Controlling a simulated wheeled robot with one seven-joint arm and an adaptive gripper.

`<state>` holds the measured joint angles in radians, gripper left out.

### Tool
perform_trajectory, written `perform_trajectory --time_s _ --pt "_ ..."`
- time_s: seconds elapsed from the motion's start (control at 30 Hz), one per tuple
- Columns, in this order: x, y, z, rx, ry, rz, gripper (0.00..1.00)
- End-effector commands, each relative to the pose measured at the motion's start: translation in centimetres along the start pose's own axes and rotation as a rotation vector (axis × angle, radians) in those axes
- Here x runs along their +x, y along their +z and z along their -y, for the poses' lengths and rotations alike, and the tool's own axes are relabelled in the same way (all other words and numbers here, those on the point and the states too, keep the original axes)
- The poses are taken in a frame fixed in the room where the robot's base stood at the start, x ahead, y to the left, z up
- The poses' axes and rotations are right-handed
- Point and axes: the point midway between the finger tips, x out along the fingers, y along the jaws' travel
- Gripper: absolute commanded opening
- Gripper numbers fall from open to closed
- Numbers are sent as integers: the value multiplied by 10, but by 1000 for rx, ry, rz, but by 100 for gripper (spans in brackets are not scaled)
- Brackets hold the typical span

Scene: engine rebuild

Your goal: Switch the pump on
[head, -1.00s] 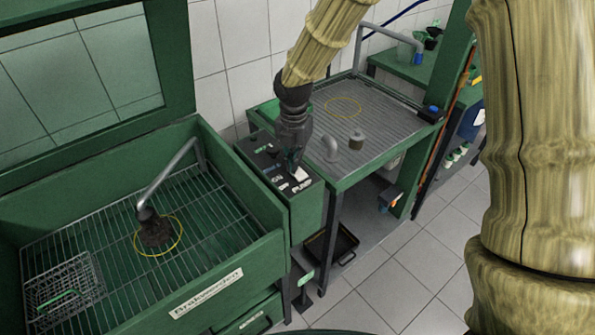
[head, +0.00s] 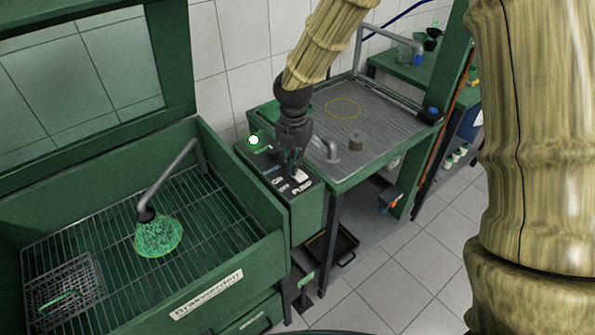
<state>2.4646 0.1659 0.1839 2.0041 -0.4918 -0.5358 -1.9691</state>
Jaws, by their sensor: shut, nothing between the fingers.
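The pump's control box (head: 310,212) is a green box with a dark top panel, between the wash basin and the ribbed table. My gripper (head: 296,174) is shut and empty, with its tips down at the panel by a white switch (head: 301,176). Whether the tips touch the switch I cannot tell. A round lamp (head: 253,140) at the panel's far end glows white-green. In the basin, the spout nozzle (head: 147,214) gives out a bright green spray (head: 157,237) onto the grate, inside a yellow ring.
The green wash basin (head: 262,254) has a wire grate and a wire basket (head: 62,284) at its left. The ribbed table (head: 385,128) carries a pipe elbow (head: 331,152) and a small grey cylinder (head: 356,142). A black tray (head: 335,247) lies below.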

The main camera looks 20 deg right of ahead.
Motion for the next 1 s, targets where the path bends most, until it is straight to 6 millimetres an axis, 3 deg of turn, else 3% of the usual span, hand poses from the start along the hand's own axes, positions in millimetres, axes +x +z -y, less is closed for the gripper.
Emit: perform_trajectory --time_s 1.0 --pt "-64 0 0 0 1 1 0"
